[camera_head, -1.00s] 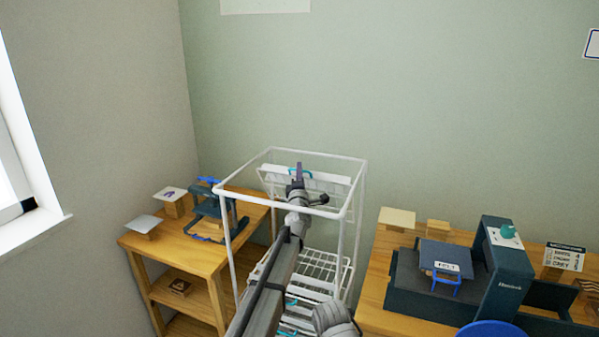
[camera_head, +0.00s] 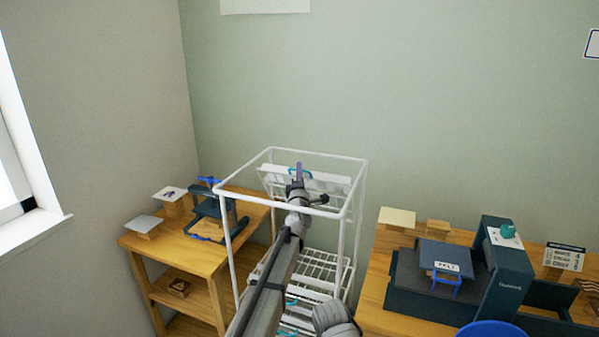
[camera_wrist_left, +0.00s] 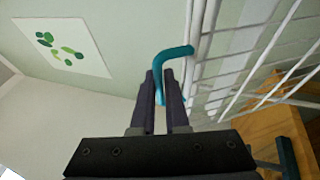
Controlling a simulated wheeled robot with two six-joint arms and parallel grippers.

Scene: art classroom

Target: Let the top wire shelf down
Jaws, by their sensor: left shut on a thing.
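The white wire rack (camera_head: 361,200) stands between two wooden tables. Its top wire shelf (camera_head: 330,184) is tilted up near the rear of the upper frame. A teal handle (camera_head: 307,173) is on this shelf, and it curves across the upper middle of the left wrist view (camera_wrist_left: 178,52) beside white wires. My left gripper (camera_head: 299,172) reaches into the rack top from the front. In the left wrist view its two dark fingers (camera_wrist_left: 168,88) are closed on the teal handle. My right gripper is not in view.
Lower wire shelves (camera_head: 322,270) lie flat in the rack, partly hidden by my arm. A wooden shelf unit (camera_head: 180,262) stands close on the left. A wooden table (camera_head: 372,275) with a dark press (camera_head: 510,262) stands close on the right. The rack's upper bars surround my gripper.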

